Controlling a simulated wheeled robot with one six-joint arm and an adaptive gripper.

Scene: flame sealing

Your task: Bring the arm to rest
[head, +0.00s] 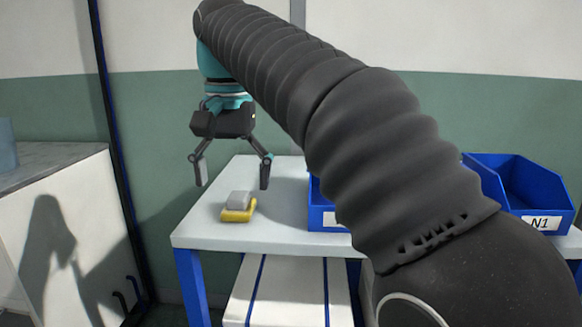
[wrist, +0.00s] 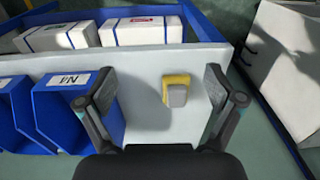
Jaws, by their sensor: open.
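My gripper (head: 232,172) hangs open and empty above the left end of the white-topped table (head: 285,240), fingers pointing down. It also shows in the wrist view (wrist: 166,100), with its two fingers spread wide. A small yellow block with a grey piece on top (head: 238,207) lies on the table below the gripper, apart from it. In the wrist view this yellow and grey item (wrist: 177,90) appears between the fingers, towards the right one. My arm covers the middle of the table in the head view.
A blue bin labelled N1 (head: 520,190) stands on the table's right side; another blue bin (head: 325,215) is partly hidden by my arm. White boxes with blue straps (head: 290,290) sit below the tabletop. A white cabinet (head: 60,220) stands at the left, across a gap.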

